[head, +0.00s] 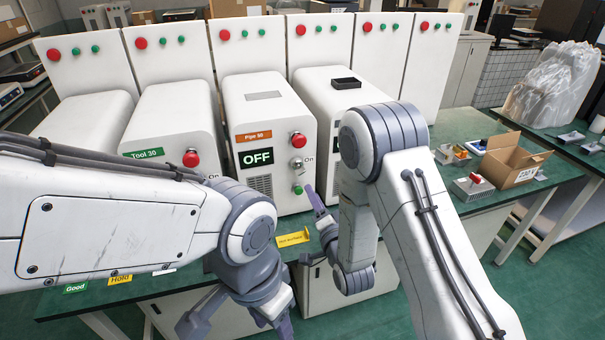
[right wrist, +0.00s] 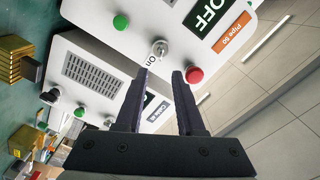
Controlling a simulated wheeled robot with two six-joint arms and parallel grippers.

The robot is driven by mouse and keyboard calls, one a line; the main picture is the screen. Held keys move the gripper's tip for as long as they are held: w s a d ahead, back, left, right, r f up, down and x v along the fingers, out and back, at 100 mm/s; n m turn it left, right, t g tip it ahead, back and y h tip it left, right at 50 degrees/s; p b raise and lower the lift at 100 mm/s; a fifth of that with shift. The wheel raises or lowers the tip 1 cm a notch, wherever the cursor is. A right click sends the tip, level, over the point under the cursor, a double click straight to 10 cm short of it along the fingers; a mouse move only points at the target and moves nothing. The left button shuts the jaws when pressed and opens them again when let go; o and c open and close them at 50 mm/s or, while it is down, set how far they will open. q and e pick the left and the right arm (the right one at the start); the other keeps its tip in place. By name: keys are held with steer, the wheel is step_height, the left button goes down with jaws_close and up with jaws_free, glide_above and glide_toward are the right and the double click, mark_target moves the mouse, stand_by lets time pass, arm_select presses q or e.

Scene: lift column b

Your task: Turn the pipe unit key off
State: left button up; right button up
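The pipe unit (head: 264,95) is a white cabinet with an orange "Pipe 50" label. Its display (head: 257,158) reads OFF. On its front are a red button (head: 298,140), a silver key switch (head: 296,163) with "On" printed beside it, and a green button (head: 297,189). The key (right wrist: 160,48) also shows in the right wrist view; I cannot tell its exact angle. My right gripper (right wrist: 160,75) is open, its fingertips just short of the key with no visible contact. My left gripper (head: 240,325) is low in front of the bench, apparently open and empty, partly cut off.
The "Tool 30" unit (head: 172,120) stands to the left. Another white unit (head: 340,82) stands to the right, partly hidden by my right arm. A cardboard box (head: 512,160) and small parts are on the green bench at right. A yellow tag (head: 293,239) is at the front.

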mark_target(300, 170)
steer(key=p+x, duration=0.2)
steer(key=x, duration=0.8)
steer(key=shift+p, duration=0.3)
jaws_close()
